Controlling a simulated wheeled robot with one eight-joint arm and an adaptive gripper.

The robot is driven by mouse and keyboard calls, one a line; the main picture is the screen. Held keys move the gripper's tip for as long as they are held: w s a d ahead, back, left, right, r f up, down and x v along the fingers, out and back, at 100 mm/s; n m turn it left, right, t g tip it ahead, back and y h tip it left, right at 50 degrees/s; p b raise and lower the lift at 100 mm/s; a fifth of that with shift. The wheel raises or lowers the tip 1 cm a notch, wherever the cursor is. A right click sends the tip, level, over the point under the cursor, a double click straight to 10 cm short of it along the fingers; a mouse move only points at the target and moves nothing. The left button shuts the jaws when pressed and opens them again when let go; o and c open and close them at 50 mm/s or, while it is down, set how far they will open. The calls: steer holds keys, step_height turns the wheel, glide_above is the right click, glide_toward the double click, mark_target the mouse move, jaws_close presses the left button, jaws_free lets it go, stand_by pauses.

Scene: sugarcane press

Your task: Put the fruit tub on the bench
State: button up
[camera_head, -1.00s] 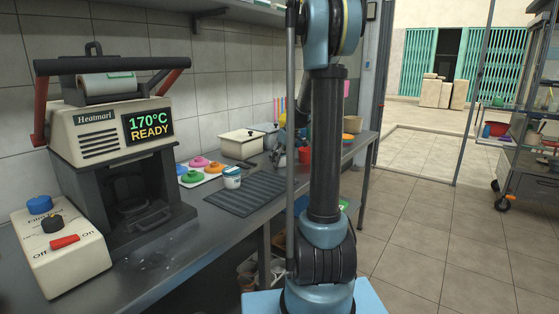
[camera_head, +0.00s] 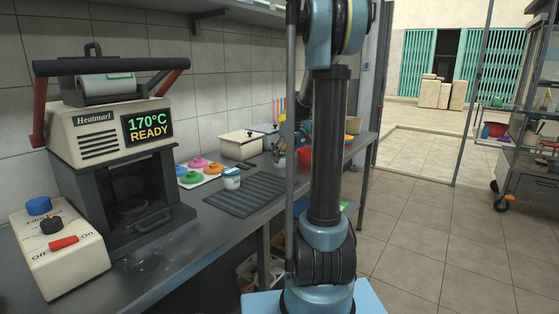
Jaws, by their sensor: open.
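A small white tub with a blue-green band (camera_head: 231,178), which looks like the fruit tub, stands upright on the steel bench (camera_head: 190,248) at the left edge of the dark ribbed mat (camera_head: 246,194). My gripper (camera_head: 279,160) is small and partly hidden behind my arm and a thin pole. It is open, to the right of the tub and apart from it, low over the far part of the bench. Its fingers are hard to make out.
A heat press (camera_head: 120,140) and a switch box (camera_head: 62,250) fill the near left. A tray of coloured rings (camera_head: 199,171), a cream box (camera_head: 241,144) and a red container (camera_head: 305,157) stand farther along. The near bench front is clear.

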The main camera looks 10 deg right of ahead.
steer(key=v, duration=0.8)
steer(key=s+a+f+m, duration=0.1)
steer(key=s, duration=0.6)
steer(key=s+a+f+m, duration=0.1)
steer(key=s+f, duration=0.1)
steer(key=s, duration=0.5)
steer(key=s+a+f+m+h, duration=0.1)
steer(key=s+f, duration=0.1)
steer(key=s, duration=0.5)
steer(key=shift+s+a+f+g, duration=0.15)
steer(key=shift+s+g, duration=0.1)
steer(key=shift+g, duration=0.15)
steer(key=s+f+m+h, duration=0.1)
steer(key=s+f+m, duration=0.1)
steer(key=s+f, duration=0.4)
steer(key=s+f+m, duration=0.2)
steer(key=s+f, duration=0.5)
steer(key=s, duration=0.4)
steer(key=shift+s+d+g+h, duration=0.3)
steer(key=shift+s+g+h, duration=0.05)
steer(key=shift+g+h, duration=0.05)
steer(key=shift+f, duration=0.1)
